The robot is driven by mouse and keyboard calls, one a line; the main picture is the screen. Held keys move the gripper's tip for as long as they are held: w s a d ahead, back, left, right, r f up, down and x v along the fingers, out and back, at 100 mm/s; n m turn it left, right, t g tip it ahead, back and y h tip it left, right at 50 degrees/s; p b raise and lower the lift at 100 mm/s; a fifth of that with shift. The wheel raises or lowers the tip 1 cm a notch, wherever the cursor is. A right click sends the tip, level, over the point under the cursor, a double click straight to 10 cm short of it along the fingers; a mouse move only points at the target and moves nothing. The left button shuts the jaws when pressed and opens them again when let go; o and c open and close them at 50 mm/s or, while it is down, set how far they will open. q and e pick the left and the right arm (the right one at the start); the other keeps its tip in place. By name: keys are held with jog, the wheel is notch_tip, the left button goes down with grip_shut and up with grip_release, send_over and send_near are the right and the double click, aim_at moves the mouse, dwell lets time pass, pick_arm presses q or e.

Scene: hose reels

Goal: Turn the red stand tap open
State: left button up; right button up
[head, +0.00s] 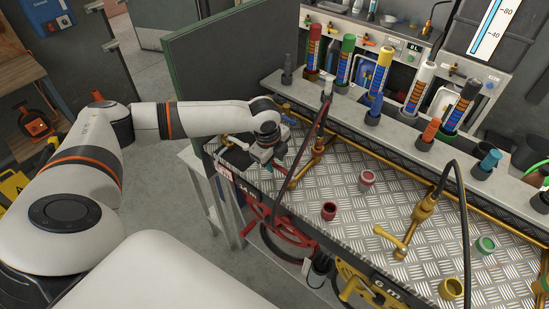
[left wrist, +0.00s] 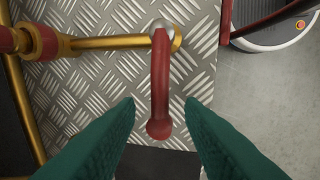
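The red stand tap's lever (left wrist: 160,85) shows in the left wrist view, a red bar with a rounded end, running down from a silver pivot beside a brass pipe (left wrist: 110,42). My left gripper (left wrist: 160,103) is open. Its two green fingers lie on either side of the lever's lower end, with a gap to each side, and do not appear to touch it. In the head view my left gripper (head: 264,151) is over the left end of the metal-plate bench and largely hides the tap. My right gripper is not in view.
A yellow-handled tap (head: 392,240) stands further right on the tread-plate bench (head: 350,200). Red cups and other coloured caps lie around it. A dark hose (head: 303,150) rises close to my left gripper. A red reel (head: 285,243) hangs below, and a green panel (head: 215,75) stands behind.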

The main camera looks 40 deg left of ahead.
pick_arm(q)
jog(key=shift+f, duration=0.25)
grip_shut()
jog(key=shift+w+d, duration=0.15)
jog(key=shift+w, duration=0.05)
